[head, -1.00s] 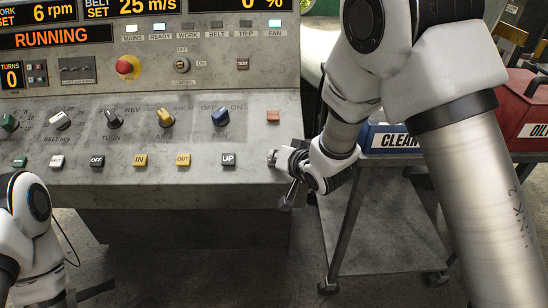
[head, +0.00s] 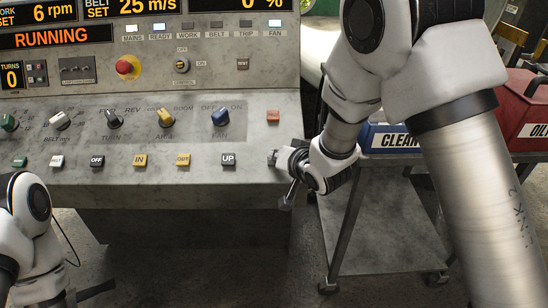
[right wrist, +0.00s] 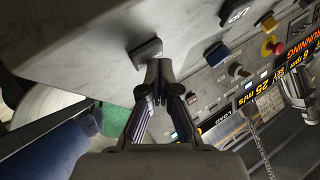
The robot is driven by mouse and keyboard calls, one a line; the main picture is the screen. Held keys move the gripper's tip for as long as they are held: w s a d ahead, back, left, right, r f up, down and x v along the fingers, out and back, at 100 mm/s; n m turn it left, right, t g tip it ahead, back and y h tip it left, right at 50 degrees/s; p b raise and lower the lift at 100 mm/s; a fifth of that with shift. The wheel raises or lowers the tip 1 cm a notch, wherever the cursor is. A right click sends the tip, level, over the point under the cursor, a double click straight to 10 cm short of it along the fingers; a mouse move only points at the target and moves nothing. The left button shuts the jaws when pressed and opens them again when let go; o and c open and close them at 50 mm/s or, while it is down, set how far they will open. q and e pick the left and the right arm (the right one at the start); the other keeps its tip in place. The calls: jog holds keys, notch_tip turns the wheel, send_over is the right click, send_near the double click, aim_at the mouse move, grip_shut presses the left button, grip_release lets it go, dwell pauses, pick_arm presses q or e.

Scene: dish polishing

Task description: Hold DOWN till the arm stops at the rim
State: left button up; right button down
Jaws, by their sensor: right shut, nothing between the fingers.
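My right gripper (head: 279,160) is at the right end of the lower button row on the grey console (head: 245,180). Its fingers are shut and empty. In the right wrist view the closed fingertips (right wrist: 158,66) are at a dark square button (right wrist: 146,49), touching or nearly so. The button's label is hidden, so I cannot read DOWN on it. The UP button (head: 228,160) is just left of it in the head view.
Black, yellow and white buttons and several knobs, including a blue one (head: 221,117), sit left of my right gripper. A red-orange button (head: 273,116) is above it. A cart (head: 345,225) with a blue box (head: 392,138) and a red box (head: 525,105) stands at the right.

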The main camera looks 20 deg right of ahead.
dwell(0.3)
jog(key=shift+s+r+p, duration=0.3)
jog(key=shift+r+p, duration=0.5)
jog(key=shift+r, duration=0.05)
jog(key=shift+r, duration=0.1)
jog(key=r+p, duration=0.1)
jog(key=s+r+p, duration=0.1)
jog(key=r, duration=0.1)
jog(key=r+p, duration=0.1)
jog(key=p, duration=0.1)
jog(key=shift+s+a+r, duration=0.3)
